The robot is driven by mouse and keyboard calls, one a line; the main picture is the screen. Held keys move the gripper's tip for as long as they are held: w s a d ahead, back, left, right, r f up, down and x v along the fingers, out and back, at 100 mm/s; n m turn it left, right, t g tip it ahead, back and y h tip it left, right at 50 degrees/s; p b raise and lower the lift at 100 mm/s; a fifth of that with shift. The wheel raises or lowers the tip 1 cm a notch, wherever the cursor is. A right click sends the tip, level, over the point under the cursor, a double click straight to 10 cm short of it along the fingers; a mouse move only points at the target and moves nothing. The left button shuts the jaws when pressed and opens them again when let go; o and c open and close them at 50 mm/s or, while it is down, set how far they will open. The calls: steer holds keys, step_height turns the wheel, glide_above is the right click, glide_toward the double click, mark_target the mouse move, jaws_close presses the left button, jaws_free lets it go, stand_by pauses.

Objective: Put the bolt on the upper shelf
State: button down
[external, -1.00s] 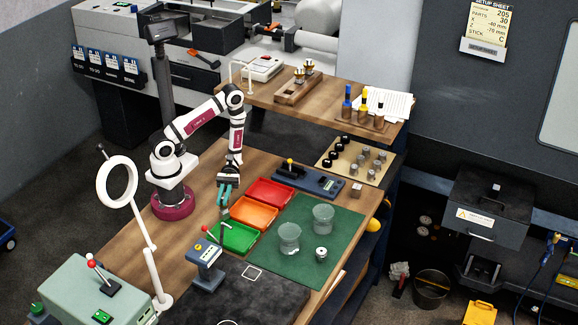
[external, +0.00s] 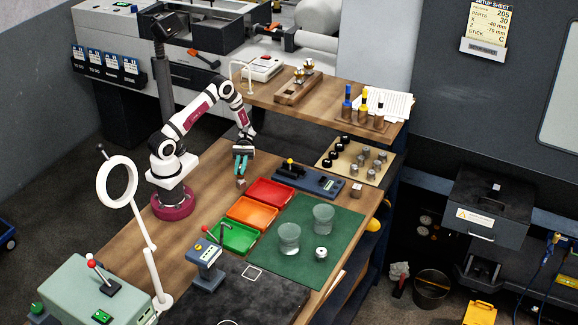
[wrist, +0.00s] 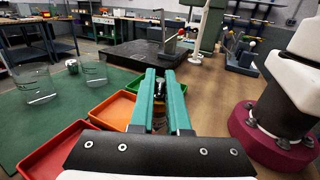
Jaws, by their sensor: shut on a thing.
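My gripper (external: 241,170) hangs fingers-down over the wooden bench, behind the red tray. Its teal fingers are shut on a small bolt (external: 241,182), which shows just below the fingertips. In the wrist view the gripper (wrist: 161,88) has a narrow gap between its fingers, with a small dark part of the bolt showing there, mostly hidden. The upper shelf (external: 330,105) is the raised wooden board to the right of and behind my gripper. The gripper and bolt are apart from it.
On the shelf stand a wooden block with small parts (external: 297,86), colored-top tools (external: 364,108), papers and a white device (external: 262,67). Red (external: 270,193), orange and green trays and two glass beakers (external: 289,238) are on the bench. The shelf's middle is clear.

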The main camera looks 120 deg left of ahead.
steer(key=w+d+r+n+t+y, duration=0.2)
steer(key=w+d+r+n+t, duration=0.1)
steer(key=w+d+r, duration=1.5)
step_height(320, 180, up, 10)
steer(key=a+r+n+t+y, duration=0.1)
steer(key=a+n+t+y, duration=0.1)
steer(key=n+t+y, duration=0.6)
steer(key=a+f+m+g+h, duration=0.55)
steer(key=a+f, duration=0.65)
steer(key=f, duration=0.4)
steer(key=s+a+f+m+g+h, duration=0.2)
steer(key=s+a+f+m+g, duration=0.1)
steer(key=s+f, duration=0.65)
steer(key=s+a+f+m+g+h, duration=0.25)
steer(key=s+f, duration=0.35)
steer(key=s, duration=0.6)
steer(key=shift+m+g, duration=0.3)
steer(key=shift+g, duration=0.1)
steer(key=x, duration=1)
steer(key=f+x, duration=0.1)
steer(key=x, duration=1)
steer(key=s+f+x, duration=0.1)
steer(key=x, duration=1)
steer(key=shift+s+d+f, duration=0.1)
steer(key=shift+d+f, duration=0.15)
steer(key=shift+f, duration=0.15)
